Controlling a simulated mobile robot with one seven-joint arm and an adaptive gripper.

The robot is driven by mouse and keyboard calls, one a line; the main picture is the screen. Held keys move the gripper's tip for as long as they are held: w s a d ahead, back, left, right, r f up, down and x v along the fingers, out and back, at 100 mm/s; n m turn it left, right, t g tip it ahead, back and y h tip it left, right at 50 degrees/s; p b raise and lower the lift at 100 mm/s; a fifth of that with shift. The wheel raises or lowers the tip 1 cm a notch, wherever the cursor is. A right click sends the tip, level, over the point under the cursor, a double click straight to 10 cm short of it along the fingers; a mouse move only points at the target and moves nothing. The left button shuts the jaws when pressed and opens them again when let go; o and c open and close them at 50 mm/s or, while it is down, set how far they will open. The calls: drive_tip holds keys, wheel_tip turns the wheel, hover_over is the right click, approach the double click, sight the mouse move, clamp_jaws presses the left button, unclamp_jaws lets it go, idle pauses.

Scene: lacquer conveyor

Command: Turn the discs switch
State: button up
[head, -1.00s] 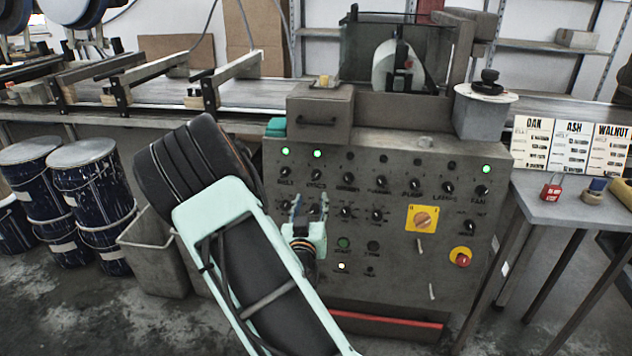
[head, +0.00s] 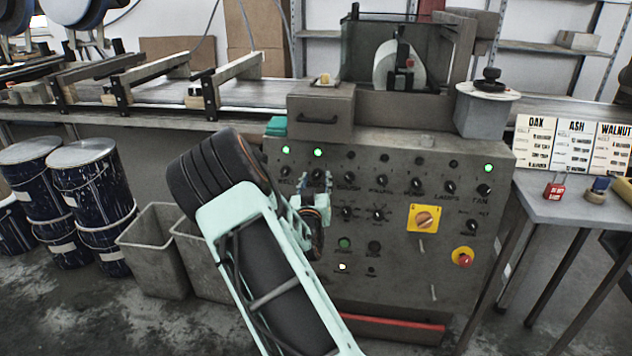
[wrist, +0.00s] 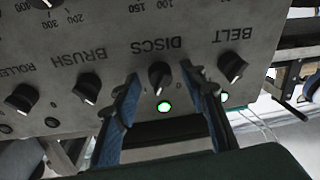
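The discs switch (wrist: 160,75) is a black rotary knob on the grey panel, under the upside-down label DISCS in the wrist view. A lit green lamp (wrist: 164,106) sits next to it. My gripper (wrist: 165,84) is open, with one blue-grey finger on each side of the knob. Gaps show between the knob and both fingers, and I cannot tell whether their tips touch the panel. In the head view my gripper (head: 315,183) is at the panel's upper left and hides the discs knob and its label.
The belt knob (wrist: 231,66) and brush knob (wrist: 87,87) flank the discs knob. The panel (head: 390,270) also carries a yellow-plated orange switch (head: 425,219) and a red button (head: 464,257). Grey bins (head: 157,250) stand left of my arm. A side table (head: 560,208) stands at the right.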

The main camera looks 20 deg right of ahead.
drive_tip(key=shift+c, duration=0.4)
clamp_jaws()
drive_tip(key=shift+n, duration=0.3)
drive_tip(key=n, duration=0.3)
drive_tip(key=n+y, duration=0.1)
drive_tip(key=n, duration=0.1)
drive_tip(key=shift+s+d+r+n, duration=0.1)
drive_tip(key=shift+d+r+n, duration=0.05)
drive_tip(key=shift+n, duration=0.25)
drive_tip(key=n+y+p, duration=0.1)
drive_tip(key=n, duration=0.5)
drive_tip(key=shift+r+g, duration=0.15)
drive_tip(key=shift+g, duration=0.25)
drive_tip(key=shift+n, duration=0.4)
